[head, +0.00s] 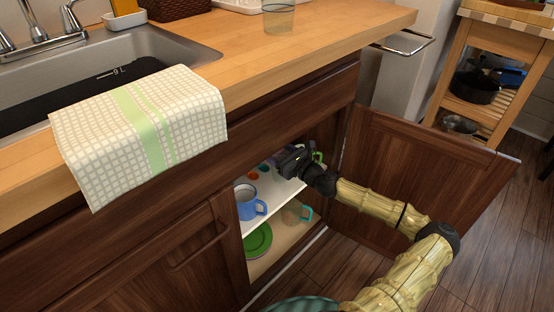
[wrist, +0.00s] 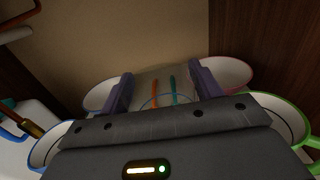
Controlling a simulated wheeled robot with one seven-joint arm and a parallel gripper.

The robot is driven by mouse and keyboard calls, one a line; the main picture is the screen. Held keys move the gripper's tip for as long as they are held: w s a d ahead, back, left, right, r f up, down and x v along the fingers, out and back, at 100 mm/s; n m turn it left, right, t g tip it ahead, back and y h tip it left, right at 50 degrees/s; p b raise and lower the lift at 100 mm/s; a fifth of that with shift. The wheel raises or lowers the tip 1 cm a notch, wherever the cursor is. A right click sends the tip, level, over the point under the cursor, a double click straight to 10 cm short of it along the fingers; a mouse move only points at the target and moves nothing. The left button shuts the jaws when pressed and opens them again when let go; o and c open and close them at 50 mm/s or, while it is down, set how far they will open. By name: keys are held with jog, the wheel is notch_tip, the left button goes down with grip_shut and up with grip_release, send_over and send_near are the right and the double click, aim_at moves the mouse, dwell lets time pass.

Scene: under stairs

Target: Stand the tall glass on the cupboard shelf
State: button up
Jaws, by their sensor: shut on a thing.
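My gripper (head: 297,159) reaches into the open cupboard, over the white shelf (head: 284,194). In the wrist view its purple fingers (wrist: 163,84) are closed on the sides of a clear glass (wrist: 146,88) with an orange and a teal stripe. I take this for the tall glass. Its base is hidden, so I cannot tell whether it touches the shelf. In the head view my gripper hides it.
A blue mug (head: 247,204) stands on the shelf. In the wrist view, a green-rimmed cup (wrist: 292,118), a pink-rimmed cup (wrist: 234,71) and a blue-rimmed cup (wrist: 45,148) crowd around. Below are a green plate (head: 258,241) and teal-handled mug (head: 295,212). The door (head: 420,168) stands open.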

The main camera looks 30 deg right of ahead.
jog(key=shift+f+b, duration=0.75)
jog(key=shift+f, duration=0.7)
jog(key=shift+f, duration=0.15)
jog(key=o, duration=1.4)
jog(key=shift+r, duration=0.2)
jog(key=p+v, duration=0.4)
jog(key=v, duration=0.7)
jog(key=shift+s+d+p, duration=0.15)
jog(key=shift+s+p, duration=0.2)
jog(key=shift+s, duration=0.05)
jog(key=shift+s, duration=0.1)
